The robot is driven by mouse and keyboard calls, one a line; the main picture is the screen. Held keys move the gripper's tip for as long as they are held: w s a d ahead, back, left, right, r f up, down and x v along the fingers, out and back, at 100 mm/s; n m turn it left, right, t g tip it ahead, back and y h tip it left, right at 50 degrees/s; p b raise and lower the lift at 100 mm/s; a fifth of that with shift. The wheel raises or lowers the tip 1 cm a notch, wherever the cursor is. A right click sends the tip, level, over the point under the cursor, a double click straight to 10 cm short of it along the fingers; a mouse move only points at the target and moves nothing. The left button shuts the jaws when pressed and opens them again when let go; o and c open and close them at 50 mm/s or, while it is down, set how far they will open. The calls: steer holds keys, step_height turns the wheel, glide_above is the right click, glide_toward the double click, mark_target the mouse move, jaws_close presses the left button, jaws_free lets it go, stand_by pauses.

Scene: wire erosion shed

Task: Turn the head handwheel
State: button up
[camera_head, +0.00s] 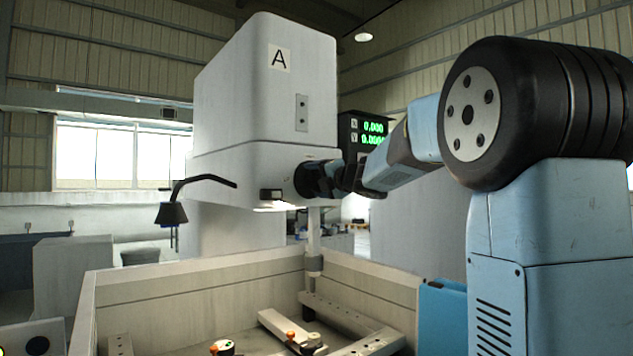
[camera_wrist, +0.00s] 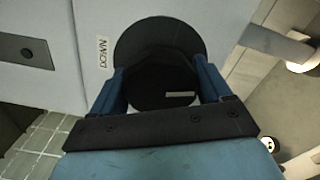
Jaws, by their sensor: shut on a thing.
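The head handwheel (camera_head: 303,179) is a black round wheel on the lower right side of the white machine head (camera_head: 262,95), which is marked A. In the wrist view the handwheel (camera_wrist: 150,34) shows as a dark disc with a dark hub and a short pale mark. My gripper (camera_head: 325,178) reaches in from the right in the head view. In the wrist view my gripper (camera_wrist: 160,73) has its two blue fingers on either side of the hub, shut on it. The exact finger contact is dark and hard to see.
A display (camera_head: 365,130) with green digits stands behind my arm. A bent black lamp (camera_head: 172,213) juts out left of the head. Below is an open pale tank (camera_head: 190,278) with clamps and bars inside.

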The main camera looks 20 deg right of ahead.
steer(key=shift+d+f+m, duration=0.1)
steer(key=shift+f+m, duration=0.05)
steer(key=shift+m, duration=0.45)
steer(key=o, duration=1)
steer(key=v, duration=1.3)
steer(key=shift+s+d, duration=0.1)
steer(key=shift+s, duration=0.25)
